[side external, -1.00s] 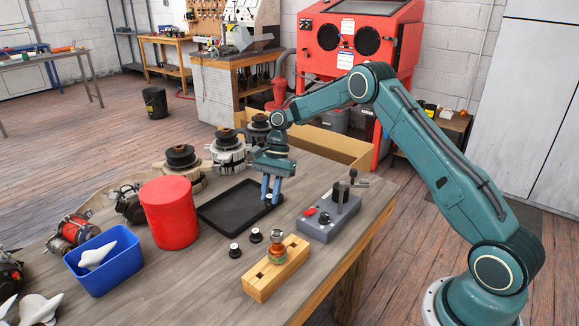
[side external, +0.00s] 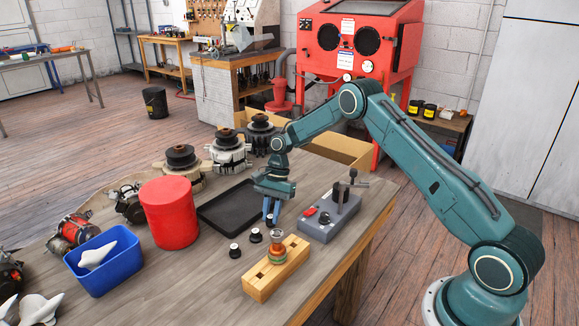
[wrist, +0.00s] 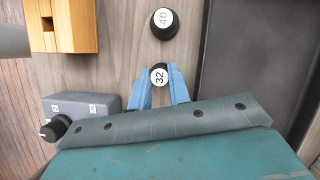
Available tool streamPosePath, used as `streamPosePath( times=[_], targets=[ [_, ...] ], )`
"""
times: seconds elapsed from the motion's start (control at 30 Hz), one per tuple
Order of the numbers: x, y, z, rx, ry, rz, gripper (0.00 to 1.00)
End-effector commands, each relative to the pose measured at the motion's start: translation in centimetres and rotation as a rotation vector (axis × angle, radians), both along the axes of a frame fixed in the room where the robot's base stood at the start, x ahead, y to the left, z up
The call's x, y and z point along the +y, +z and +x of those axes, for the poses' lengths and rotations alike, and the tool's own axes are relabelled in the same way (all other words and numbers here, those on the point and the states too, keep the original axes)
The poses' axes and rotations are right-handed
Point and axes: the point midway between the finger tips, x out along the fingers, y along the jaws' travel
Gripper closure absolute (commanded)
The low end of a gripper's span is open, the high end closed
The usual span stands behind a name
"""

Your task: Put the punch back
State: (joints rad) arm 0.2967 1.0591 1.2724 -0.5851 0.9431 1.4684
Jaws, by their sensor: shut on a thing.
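My gripper (side external: 270,222) is low over the bench, between the black tray and the grey fixture. In the wrist view, my gripper's blue fingers (wrist: 160,82) are shut on a small black punch with a white top marked 32 (wrist: 159,75). Whether it touches the bench top is unclear. A similar black punch marked 40 (wrist: 164,23) stands on the bench just ahead of the fingers, apart from them. In the side view two white-topped black punches, a nearer one (side external: 235,251) and a farther one (side external: 256,236), stand beside the wooden block.
The grey fixture (side external: 318,228) with a lever stands to the right, the black tray (side external: 215,222) to the left. A red canister (side external: 169,213) and a blue bin (side external: 104,265) stand farther left.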

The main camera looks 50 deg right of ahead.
Motion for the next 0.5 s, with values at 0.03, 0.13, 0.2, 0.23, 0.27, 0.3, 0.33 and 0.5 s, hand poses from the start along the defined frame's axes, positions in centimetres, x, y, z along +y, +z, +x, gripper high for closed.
streamPosePath(
  times=[0.03, 0.13, 0.2, 0.23, 0.27, 0.3, 0.33, 0.5],
  targets=[
    [0.02, -0.45, 0.01, 0.0, 0.0, 0.0, 1.0],
    [0.01, -0.77, 0.03, -0.001, 0.0, -0.001, 1.0],
    [0.01, -0.77, 0.04, -0.002, 0.001, -0.001, 1.0],
    [0.01, -0.76, 0.04, -0.002, 0.001, -0.001, 1.0],
    [0.0, -0.75, 0.03, -0.002, 0.001, -0.001, 1.0],
    [0.0, -0.75, 0.03, -0.002, 0.001, -0.001, 1.0],
    [0.0, -0.74, 0.03, -0.002, 0.001, -0.001, 1.0],
    [0.01, -1.0, 0.03, -0.001, 0.0, -0.001, 1.0]
  ],
)
